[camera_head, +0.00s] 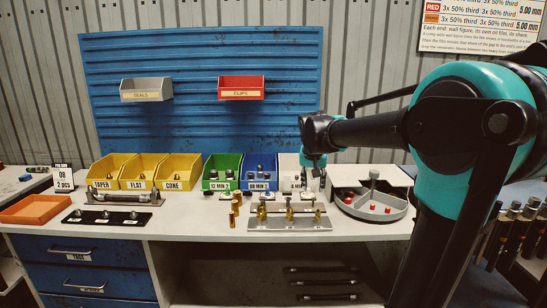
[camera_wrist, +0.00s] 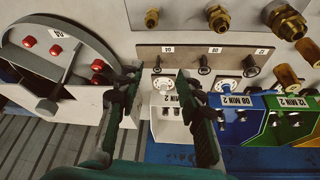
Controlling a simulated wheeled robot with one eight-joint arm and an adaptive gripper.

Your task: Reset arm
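My gripper (camera_head: 313,170) hangs over the back right of the bench, in front of the white bin (camera_head: 289,170) and left of the round grey tray (camera_head: 374,205). In the wrist view my gripper (camera_wrist: 158,78) shows two dark fingers spread apart, with nothing held between them. Below the fingers are the white bin (camera_wrist: 172,130) and a strip with several dark pegs (camera_wrist: 205,60). The fingertips in the head view are small and partly lost against the bin. My arm reaches in from the right and covers part of the wall.
Yellow bins (camera_head: 143,171), a green bin (camera_head: 222,172) and a blue bin (camera_head: 259,172) line the back. A metal plate (camera_head: 290,223) with brass fittings stands in front. An orange tray (camera_head: 36,208) and a black holder (camera_head: 107,218) lie left. The front bench strip is mostly clear.

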